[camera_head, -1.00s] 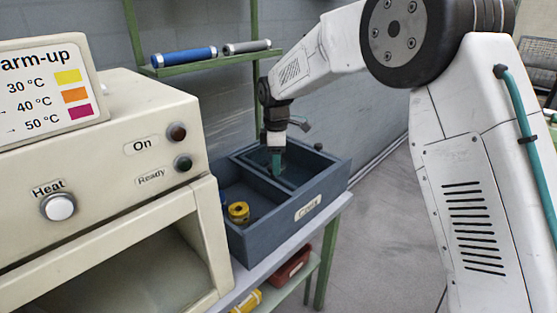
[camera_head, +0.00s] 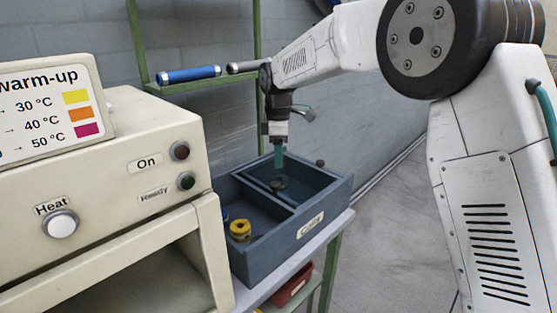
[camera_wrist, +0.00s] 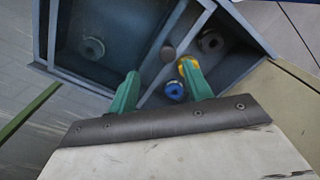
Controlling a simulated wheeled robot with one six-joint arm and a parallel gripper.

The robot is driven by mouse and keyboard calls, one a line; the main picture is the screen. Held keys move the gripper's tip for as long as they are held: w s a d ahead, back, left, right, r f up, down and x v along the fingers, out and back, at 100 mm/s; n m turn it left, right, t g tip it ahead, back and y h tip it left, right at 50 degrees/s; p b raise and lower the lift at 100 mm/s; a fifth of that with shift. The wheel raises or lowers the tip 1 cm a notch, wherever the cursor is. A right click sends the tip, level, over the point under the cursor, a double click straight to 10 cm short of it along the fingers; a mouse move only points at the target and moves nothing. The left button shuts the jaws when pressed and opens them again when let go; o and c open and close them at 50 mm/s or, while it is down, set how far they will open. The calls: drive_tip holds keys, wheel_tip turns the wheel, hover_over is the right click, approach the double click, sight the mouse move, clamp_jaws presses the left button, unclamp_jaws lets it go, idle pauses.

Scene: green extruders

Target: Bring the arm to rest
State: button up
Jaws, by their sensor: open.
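My gripper (camera_head: 279,156) is at the end of my white arm, above the blue-grey divided box (camera_head: 265,259) in the head view. In the wrist view my gripper (camera_wrist: 160,90) shows two green fingers spread apart with nothing held between them. A dark grey round piece (camera_head: 279,183) lies in the box's back compartment, below the fingers. A yellow spool-like piece (camera_head: 240,231) lies in the front compartment.
A cream heater machine (camera_head: 110,160) with a Heat knob stands at the left, close to the box. A green rack (camera_head: 210,87) behind holds a blue cylinder (camera_head: 189,74) and a grey cylinder (camera_head: 248,66). A red container (camera_head: 293,285) sits on the lower shelf. Floor at the right is clear.

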drive_tip(key=s+d+r+m, duration=0.1)
drive_tip(key=s+d+m, duration=0.5)
drive_tip(key=s, duration=0.8)
drive_tip(key=s+d+r+m+t, duration=0.1)
drive_tip(key=s+d+m, duration=0.4)
drive_tip(key=s+d, duration=0.5)
drive_tip(key=s+d+r+m, duration=0.1)
drive_tip(key=s+d+m, duration=0.5)
drive_tip(key=s, duration=1.3)
drive_tip(key=shift+s+d+r+m, duration=0.15)
drive_tip(key=shift+d+r+m, duration=0.2)
drive_tip(key=shift+d, duration=0.6)
